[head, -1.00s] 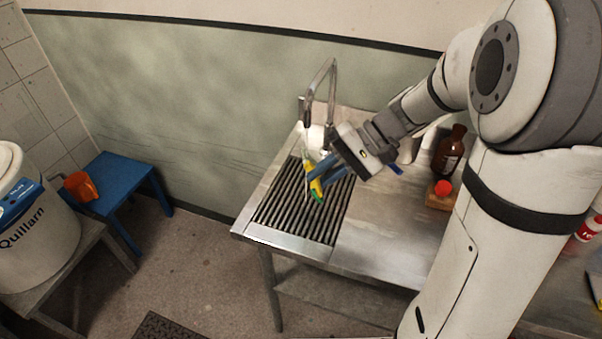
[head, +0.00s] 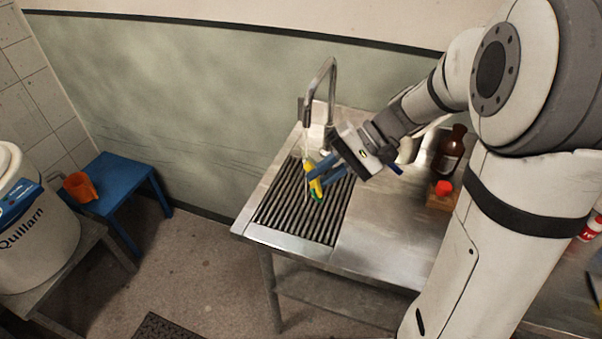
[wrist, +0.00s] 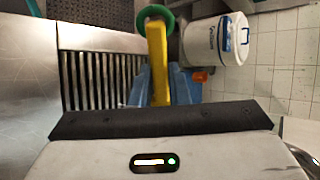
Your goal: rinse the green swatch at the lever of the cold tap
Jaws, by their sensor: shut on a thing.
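My gripper (head: 318,172) has blue fingers and is shut on a yellow handle or clip (head: 312,181) with the green swatch (head: 317,194) at its far end. In the wrist view the yellow piece (wrist: 157,60) runs up between the fingers to the rounded green swatch (wrist: 154,15). The swatch is over the slatted drain grate (head: 279,211). The metal tap (head: 333,85) arches above and behind the gripper. A thin pale line, apparently water, drops from its spout close beside the yellow piece; I cannot tell whether it touches the swatch. The tap's lever is not clear.
At left are a white Quillarn barrel (head: 35,235) and an orange jug (head: 80,187) on a blue stool (head: 125,190). The counter's front is clear.

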